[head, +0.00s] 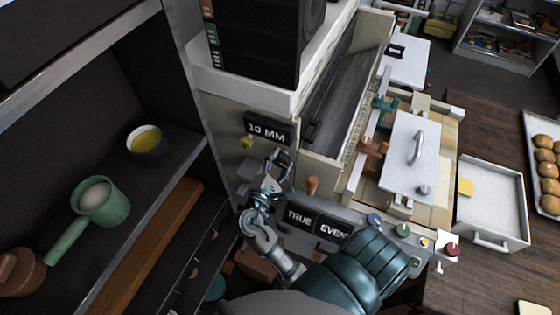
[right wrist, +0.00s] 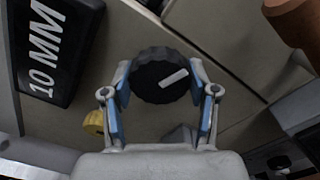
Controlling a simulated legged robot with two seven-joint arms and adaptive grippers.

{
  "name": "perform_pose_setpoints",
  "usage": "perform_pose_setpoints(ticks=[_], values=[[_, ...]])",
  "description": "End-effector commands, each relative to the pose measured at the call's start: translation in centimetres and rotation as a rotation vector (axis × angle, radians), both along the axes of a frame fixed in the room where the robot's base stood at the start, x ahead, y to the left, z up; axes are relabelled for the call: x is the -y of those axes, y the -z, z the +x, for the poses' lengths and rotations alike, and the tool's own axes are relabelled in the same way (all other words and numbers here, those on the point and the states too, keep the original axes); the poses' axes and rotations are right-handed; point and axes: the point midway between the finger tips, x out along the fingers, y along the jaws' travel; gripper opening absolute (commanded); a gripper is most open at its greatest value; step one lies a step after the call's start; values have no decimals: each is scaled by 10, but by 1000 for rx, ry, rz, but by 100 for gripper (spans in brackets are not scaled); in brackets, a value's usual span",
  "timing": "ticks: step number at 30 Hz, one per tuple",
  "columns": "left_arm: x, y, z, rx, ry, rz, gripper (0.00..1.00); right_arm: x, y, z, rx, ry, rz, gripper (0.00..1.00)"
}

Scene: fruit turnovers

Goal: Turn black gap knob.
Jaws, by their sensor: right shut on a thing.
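The black gap knob (right wrist: 150,84) is round and ridged, with a white pointer mark slanting up to the right in the right wrist view. My right gripper (right wrist: 160,85) has its two blue-padded fingers on either side of the knob, shut on it. In the head view my right gripper (head: 273,172) is at the front panel, just below the "10 MM" display (head: 268,128); it largely hides the knob there. My left gripper is not in view.
A yellow knob (right wrist: 94,122) sits near the display, and an orange-brown handle (head: 312,186) stands to the right of the gripper. "TRUE" and "EVEN" plates (head: 299,217) lie below. A shelf with a green pot (head: 104,207) is at left, a white tray (head: 490,195) at right.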

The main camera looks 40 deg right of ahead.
Motion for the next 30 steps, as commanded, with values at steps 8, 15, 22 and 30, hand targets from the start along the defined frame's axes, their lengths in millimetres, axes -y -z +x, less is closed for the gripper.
perform_pose_setpoints(ticks=[8, 15, 22, 30], values=[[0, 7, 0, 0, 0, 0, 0, 0, 5, -1, 108, 3, 67, 24], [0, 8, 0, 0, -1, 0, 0, 0, 5, -1, 145, 4, 87, 24], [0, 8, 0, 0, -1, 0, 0, 0, 5, -1, 148, 4, 90, 24], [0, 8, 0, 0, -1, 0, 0, -1, 5, -1, 147, 4, 90, 81]])
